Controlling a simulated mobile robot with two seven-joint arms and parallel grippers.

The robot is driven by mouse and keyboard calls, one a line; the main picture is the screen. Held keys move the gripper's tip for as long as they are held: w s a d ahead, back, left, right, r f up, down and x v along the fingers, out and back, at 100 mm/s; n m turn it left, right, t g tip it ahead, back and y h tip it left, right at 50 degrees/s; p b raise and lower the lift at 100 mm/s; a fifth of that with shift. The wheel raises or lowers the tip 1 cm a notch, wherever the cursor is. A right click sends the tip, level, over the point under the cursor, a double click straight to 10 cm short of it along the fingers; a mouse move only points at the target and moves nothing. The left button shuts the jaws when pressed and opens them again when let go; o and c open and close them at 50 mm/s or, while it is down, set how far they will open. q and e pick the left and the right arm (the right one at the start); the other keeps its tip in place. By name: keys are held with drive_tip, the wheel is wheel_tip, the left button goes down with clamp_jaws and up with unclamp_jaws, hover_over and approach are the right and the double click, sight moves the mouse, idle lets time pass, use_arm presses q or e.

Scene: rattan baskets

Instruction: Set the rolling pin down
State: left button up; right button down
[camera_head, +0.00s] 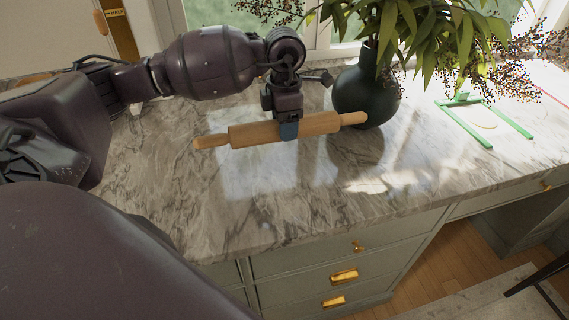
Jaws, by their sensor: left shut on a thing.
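The wooden rolling pin (258,133) lies across the picture from left to right, its right handle close to the dark vase. My left gripper (288,130) comes down from above and is shut on the middle of the rolling pin. The pin is over the marble counter (200,195); whether it touches the surface cannot be told. The fingers hide a short part of the pin's middle. My right gripper is not in view.
A dark vase (366,92) with leafy branches stands right behind the pin's right end. A green-framed item (490,140) lies farther right. The counter in front of the pin is clear up to its front edge, above drawers (340,255).

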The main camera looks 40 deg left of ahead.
use_arm(q)
wheel_tip(320, 180, down, 7)
drive_tip(key=shift+f, duration=0.8)
wheel_tip(320, 180, down, 4)
drive_tip(key=shift+r, duration=0.15)
drive_tip(key=o, duration=1.4)
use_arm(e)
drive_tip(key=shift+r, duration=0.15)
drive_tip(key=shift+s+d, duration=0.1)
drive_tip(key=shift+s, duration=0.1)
